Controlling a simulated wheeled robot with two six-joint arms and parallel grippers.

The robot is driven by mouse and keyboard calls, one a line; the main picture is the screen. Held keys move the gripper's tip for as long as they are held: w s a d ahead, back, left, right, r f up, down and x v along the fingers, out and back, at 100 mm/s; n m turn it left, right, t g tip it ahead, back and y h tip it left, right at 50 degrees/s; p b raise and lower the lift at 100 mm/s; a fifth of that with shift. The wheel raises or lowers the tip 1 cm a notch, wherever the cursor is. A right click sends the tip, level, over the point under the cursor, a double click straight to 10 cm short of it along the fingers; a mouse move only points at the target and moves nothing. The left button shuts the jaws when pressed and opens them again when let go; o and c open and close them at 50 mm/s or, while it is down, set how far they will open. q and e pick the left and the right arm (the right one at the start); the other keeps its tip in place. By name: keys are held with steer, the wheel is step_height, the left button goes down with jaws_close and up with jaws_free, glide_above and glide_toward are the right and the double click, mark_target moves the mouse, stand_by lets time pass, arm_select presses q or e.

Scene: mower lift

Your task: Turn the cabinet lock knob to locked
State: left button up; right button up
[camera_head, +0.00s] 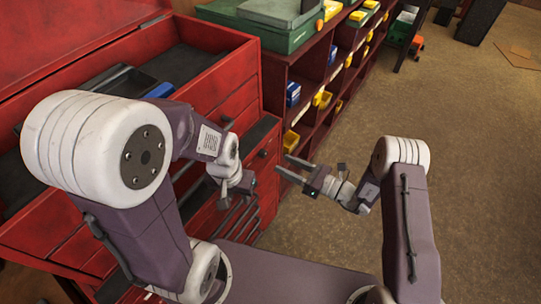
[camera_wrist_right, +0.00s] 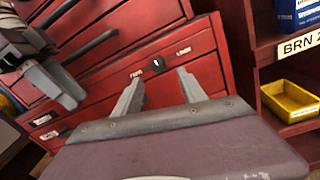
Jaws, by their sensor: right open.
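The red cabinet (camera_head: 215,100) stands at the left. Its small round black lock knob (camera_wrist_right: 156,65) shows in the right wrist view on a red front panel, with a pale mark on its face and a white label on each side. The knob also shows in the head view (camera_head: 262,153). My right gripper (camera_head: 282,165) is open and empty, pointing at the panel. In its wrist view the fingers (camera_wrist_right: 160,77) lie either side of the knob's line, apart from it. My left gripper (camera_head: 245,184) is near the cabinet front, left of the right one; its jaw gap is unclear.
Drawers with long handles (camera_wrist_right: 92,48) lie below and beside the knob panel. A red shelf unit (camera_head: 330,65) with yellow bins (camera_wrist_right: 290,100) and blue boxes (camera_head: 293,93) adjoins the cabinet. A green case (camera_head: 285,38) sits on top.

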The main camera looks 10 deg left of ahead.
mark_target(266, 156)
steer(key=x, duration=0.6)
steer(key=shift+s+a+r, duration=0.15)
steer(key=shift+a, duration=0.2)
steer(key=shift+c, duration=0.3)
jaws_close()
